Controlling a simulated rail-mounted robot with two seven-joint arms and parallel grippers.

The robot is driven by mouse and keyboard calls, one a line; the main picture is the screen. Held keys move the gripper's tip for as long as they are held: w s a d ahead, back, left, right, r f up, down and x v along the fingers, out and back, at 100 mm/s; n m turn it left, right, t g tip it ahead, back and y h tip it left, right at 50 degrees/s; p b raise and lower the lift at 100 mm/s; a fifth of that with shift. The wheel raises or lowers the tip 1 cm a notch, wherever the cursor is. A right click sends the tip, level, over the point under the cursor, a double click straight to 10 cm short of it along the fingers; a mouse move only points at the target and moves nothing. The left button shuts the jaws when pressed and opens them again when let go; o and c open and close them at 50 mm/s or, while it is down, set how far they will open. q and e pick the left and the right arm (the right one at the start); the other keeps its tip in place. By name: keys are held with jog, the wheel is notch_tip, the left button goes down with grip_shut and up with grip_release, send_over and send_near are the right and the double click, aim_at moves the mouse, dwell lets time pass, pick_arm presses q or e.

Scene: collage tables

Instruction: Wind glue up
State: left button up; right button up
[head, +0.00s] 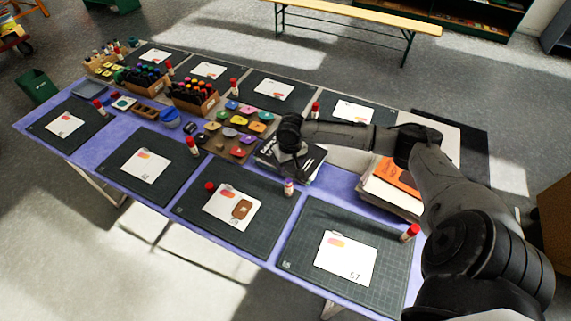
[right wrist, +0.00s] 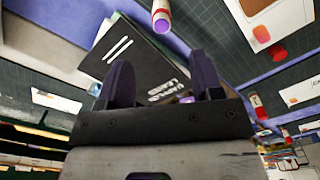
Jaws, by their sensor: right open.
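A glue stick (head: 289,187) stands upright at the back right corner of the front middle mat. No red cap shows on it, and its top looks purple. It also shows at the top of the right wrist view (right wrist: 161,16). A loose red cap (head: 210,186) lies on the same mat, left of a white card. My right gripper (head: 294,165) is over the dark books, behind the glue stick and apart from it. In the right wrist view its two fingers (right wrist: 163,75) are spread with nothing between them. My left gripper is out of view.
A stack of dark books (head: 313,158) lies under my right gripper. Paper with an orange folder (head: 396,176) is to the right. Red-capped glue sticks stand by other mats, one at the front right (head: 410,232). Colourful punches (head: 239,120) and marker boxes (head: 193,98) fill the table's middle.

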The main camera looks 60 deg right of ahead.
aim_at(289, 181)
jog(key=shift+f, duration=0.5)
notch_tip(289, 181, down, 11)
jog(key=shift+a+f+b, duration=0.1)
jog(key=shift+f+b, duration=0.1)
jog(key=shift+b, duration=0.9)
jog(key=shift+f, duration=0.65)
jog(key=shift+w, duration=0.1)
jog(key=c, duration=1)
jog(key=o, duration=0.3)
jog(key=shift+c, duration=1.1)
